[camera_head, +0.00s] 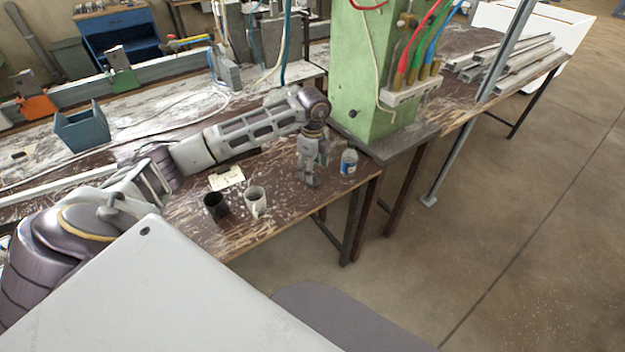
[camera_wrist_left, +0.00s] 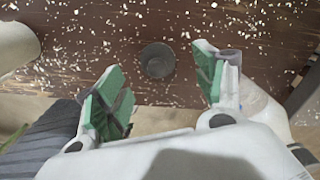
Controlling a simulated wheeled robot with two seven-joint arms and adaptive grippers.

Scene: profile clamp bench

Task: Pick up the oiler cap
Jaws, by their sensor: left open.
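The oiler cap, a small dark grey round piece (camera_wrist_left: 157,60), lies on the brown, chip-strewn bench in the left wrist view. It shows between and a little beyond the green-padded fingers of my left gripper (camera_wrist_left: 160,84), which is open with nothing between the pads. In the head view my left gripper (camera_head: 310,180) points down just above the bench near its front edge. I cannot make out the cap clearly there; the gripper seems to cover it. My right gripper is not in view.
A clear bottle with a blue label (camera_head: 348,164) stands close right of the gripper. A green machine column (camera_head: 362,80) rises behind. The bench's front edge is near.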

